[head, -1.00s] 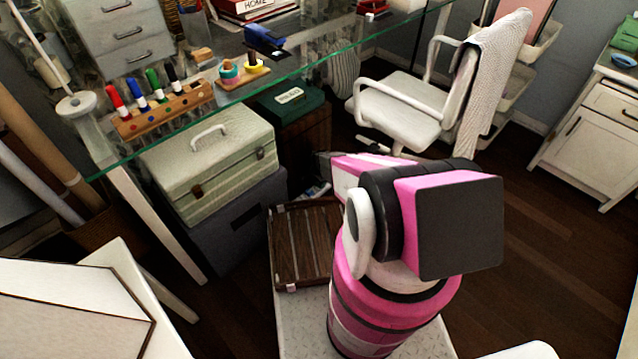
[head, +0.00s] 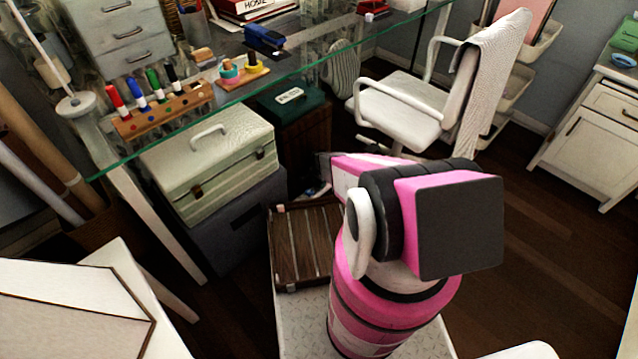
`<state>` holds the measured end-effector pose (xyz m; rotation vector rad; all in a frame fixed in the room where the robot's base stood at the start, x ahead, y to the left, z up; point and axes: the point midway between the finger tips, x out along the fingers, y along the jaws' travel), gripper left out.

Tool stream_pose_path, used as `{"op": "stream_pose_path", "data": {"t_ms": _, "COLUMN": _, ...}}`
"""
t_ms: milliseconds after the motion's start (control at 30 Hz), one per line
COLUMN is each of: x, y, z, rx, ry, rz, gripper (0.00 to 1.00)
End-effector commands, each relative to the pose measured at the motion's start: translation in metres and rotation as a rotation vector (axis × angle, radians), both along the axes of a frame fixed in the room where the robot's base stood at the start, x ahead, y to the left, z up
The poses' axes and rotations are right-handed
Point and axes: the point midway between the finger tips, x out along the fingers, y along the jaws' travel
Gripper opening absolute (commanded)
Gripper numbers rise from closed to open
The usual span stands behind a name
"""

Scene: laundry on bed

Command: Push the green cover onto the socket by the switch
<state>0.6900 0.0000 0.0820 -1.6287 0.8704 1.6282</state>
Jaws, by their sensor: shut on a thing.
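The green cover, the socket and the switch cannot be made out in the head view. My pink, black and white arm reaches away from the camera and fills the lower middle. Its far end is behind its own thick links. I cannot see my gripper or its fingertips, nor anything in them.
A glass desk (head: 330,50) holds a marker rack (head: 165,110) and a blue stapler (head: 264,39). Beneath are a pale green case (head: 210,165) and a dark green box (head: 285,105). A white chair (head: 400,110) stands beyond my arm. Bare dark floor (head: 530,240) lies right.

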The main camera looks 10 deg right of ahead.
Motion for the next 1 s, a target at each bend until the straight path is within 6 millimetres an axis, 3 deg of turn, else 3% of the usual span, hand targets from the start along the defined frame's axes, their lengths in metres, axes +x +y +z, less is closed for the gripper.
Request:
{"op": "stream_pose_path", "data": {"t_ms": 800, "x": 0.0, "y": 0.0, "z": -0.012, "rx": 0.0, "ry": 0.0, "rz": 0.0, "gripper": 0.21}}
{"op": "stream_pose_path", "data": {"t_ms": 833, "x": 0.0, "y": 0.0, "z": -0.012, "rx": 0.0, "ry": 0.0, "rz": 0.0, "gripper": 0.45}}
{"op": "stream_pose_path", "data": {"t_ms": 900, "x": 0.0, "y": 0.0, "z": -0.012, "rx": 0.0, "ry": 0.0, "rz": 0.0, "gripper": 0.68}}
{"op": "stream_pose_path", "data": {"t_ms": 1000, "x": 0.0, "y": 0.0, "z": -0.012, "rx": 0.0, "ry": 0.0, "rz": 0.0, "gripper": 0.71}}
